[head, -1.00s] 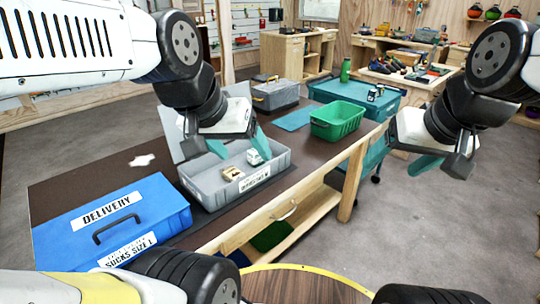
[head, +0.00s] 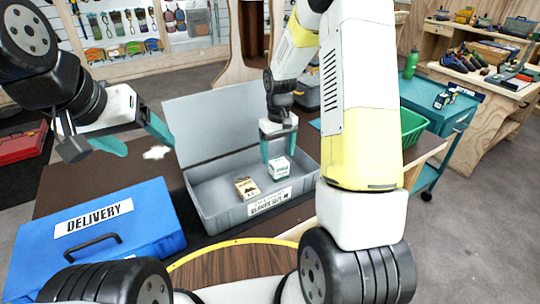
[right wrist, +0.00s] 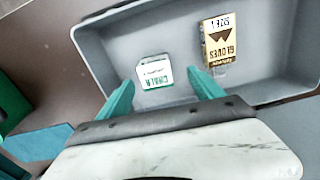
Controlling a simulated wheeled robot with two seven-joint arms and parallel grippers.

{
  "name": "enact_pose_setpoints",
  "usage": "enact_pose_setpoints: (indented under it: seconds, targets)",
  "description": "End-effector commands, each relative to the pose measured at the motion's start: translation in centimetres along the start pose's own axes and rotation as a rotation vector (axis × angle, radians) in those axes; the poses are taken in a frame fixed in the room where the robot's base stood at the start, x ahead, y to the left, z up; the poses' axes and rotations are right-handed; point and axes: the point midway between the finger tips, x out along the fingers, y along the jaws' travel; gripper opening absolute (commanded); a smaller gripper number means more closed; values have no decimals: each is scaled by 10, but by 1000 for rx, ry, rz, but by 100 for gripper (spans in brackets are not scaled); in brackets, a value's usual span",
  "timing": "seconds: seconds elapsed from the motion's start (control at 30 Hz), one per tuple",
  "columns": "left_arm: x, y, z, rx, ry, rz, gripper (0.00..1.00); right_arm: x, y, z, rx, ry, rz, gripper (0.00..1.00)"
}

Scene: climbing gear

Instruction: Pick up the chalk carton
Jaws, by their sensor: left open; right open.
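The chalk carton (head: 281,168) is a small white box with a green band, sitting in the open grey bin (head: 221,216) toward its right end. My right gripper (head: 279,148) is open and points down at the carton from above. In the right wrist view the carton (right wrist: 154,83) appears between and just beyond the two teal fingertips (right wrist: 158,82), not gripped. A tan gloves box (head: 246,188) lies left of the carton; it also shows in the right wrist view (right wrist: 220,42). My left gripper (head: 133,138) is open and empty, left of the bin above the blue box.
A blue delivery box (head: 150,215) stands left of the bin on the dark table. The bin's raised grey lid (head: 215,125) stands behind it. A green crate (head: 412,127) is to the right, partly behind my right arm. A green bottle (head: 410,65) stands farther back.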

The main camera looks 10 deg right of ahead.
Motion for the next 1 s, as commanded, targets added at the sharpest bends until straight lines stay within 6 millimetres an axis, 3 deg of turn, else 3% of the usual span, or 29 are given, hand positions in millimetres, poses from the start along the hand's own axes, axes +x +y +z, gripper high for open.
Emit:
enact_pose_setpoints:
  seconds: [0.6,0.87,0.9,1.0]
  targets:
    - [0,0,0,0,0,0,76,77,8,-5,-3,-6,-1,76]
    - [0,0,0,0,0,0,76,81,8,-5,-2,-5,0,76]
    - [0,0,0,0,0,0,76,81,8,-5,-2,-5,0,74]
    - [0,0,0,0,0,0,76,80,8,-5,-2,-5,0,55]
